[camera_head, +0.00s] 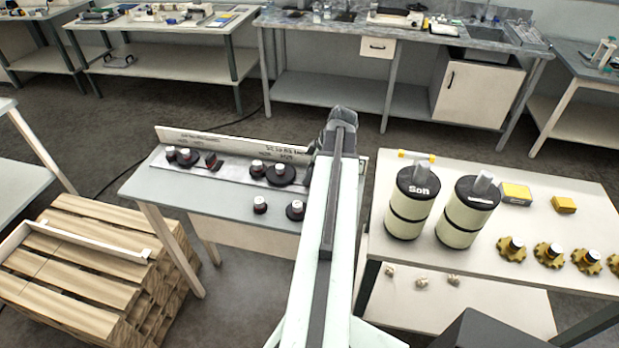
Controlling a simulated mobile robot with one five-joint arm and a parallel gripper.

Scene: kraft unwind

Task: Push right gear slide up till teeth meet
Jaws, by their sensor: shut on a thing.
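A pale board with dark gears and knobs lies on the grey table (215,190) at middle left. On its left are small dark gears with pale-topped knobs (184,156). Right of them is a larger dark gear (281,174) with a knob, beside a smaller one (257,168). My gripper (318,150) is over the board's right end, at the far end of my raised arm. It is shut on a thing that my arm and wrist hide. The right gear slide and its teeth cannot be made out; the right end of the board is largely covered.
A pale upright panel (222,143) stands along the table's back edge. Two loose dark knobs (260,205) sit near its front. The right table (575,200) holds two dark-and-cream cylinders (411,203), yellow boxes (516,193) and several yellow gears (512,249). Pallets (90,265) stand lower left.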

